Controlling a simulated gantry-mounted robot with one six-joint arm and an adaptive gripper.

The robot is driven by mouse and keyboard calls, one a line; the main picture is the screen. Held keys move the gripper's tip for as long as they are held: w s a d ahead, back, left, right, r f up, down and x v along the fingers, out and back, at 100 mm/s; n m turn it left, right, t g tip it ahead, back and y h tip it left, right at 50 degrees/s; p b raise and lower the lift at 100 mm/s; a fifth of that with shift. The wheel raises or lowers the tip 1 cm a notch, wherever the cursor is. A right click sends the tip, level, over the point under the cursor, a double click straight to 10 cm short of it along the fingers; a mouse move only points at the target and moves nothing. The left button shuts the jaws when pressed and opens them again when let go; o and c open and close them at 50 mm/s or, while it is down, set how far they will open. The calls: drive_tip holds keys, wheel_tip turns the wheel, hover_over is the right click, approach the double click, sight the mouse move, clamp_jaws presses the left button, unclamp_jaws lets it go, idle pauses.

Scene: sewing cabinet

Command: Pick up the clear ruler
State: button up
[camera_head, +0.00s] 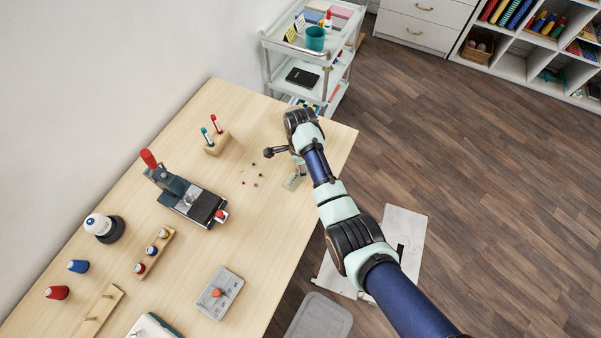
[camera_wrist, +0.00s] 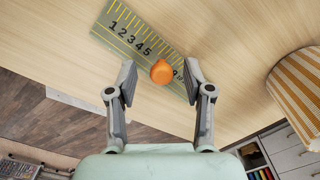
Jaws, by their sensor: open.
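The clear ruler (camera_wrist: 130,29) lies on the table in the wrist view, with yellow tick marks and black digits on a greenish strip. A round orange knob (camera_wrist: 162,72) stands on it. My gripper (camera_wrist: 160,80) is open and empty, its two fingertips apart with the knob showing between them. The right fingertip covers a bit of the ruler's end. I cannot tell the exact height of the fingers above it. In the head view, the ruler (camera_head: 292,183) is partly hidden by my arm near the table's right edge, and my gripper (camera_head: 283,160) is over that area.
A wooden block (camera_head: 217,144) with two pens and several small pins (camera_head: 255,184) are close by. A grey box (camera_head: 219,293) is at the front. The white cart (camera_head: 330,67) stands beyond the table.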

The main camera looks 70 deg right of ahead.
clamp_jaws()
drive_tip(key=shift+w+r, duration=0.1)
drive_tip(key=shift+r, duration=0.05)
wheel_tip(320, 180, up, 20)
drive_tip(key=p, duration=0.9)
